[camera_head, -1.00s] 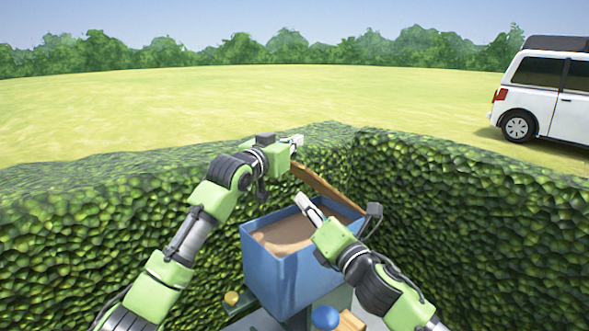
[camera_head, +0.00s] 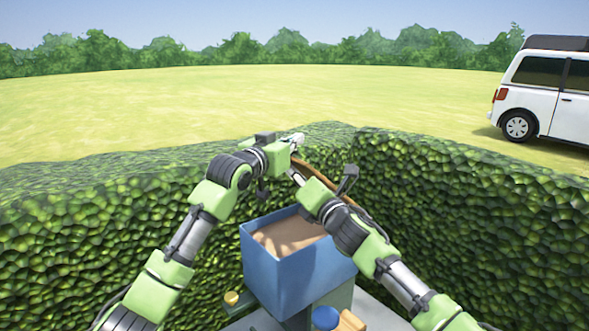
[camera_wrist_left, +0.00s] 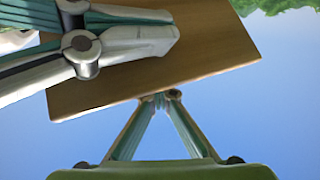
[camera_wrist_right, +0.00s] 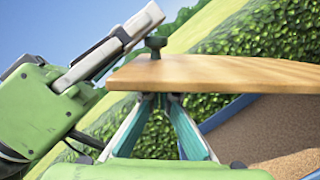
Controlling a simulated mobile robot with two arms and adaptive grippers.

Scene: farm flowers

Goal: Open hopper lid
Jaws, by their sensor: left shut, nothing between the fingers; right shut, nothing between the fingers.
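The blue hopper (camera_head: 290,275) stands open-topped with brown material inside, which also shows in the right wrist view (camera_wrist_right: 285,165). Its wooden lid (camera_wrist_right: 215,73) is swung up at a tilt, mostly behind my right arm in the head view. The lid fills much of the left wrist view (camera_wrist_left: 150,88). A dark knob (camera_wrist_right: 155,43) shows at its edge. My left gripper (camera_head: 298,140) is shut and empty at the lid's upper end. My right gripper (camera_head: 294,176) is shut and empty, its fingertips close against the lid's edge; contact cannot be told for certain.
Green hedges (camera_head: 480,200) stand behind and on both sides of the hopper. A blue round thing (camera_head: 325,317) and a yellow knob (camera_head: 231,298) sit low near it. A white van (camera_head: 550,95) is parked far right on the grass.

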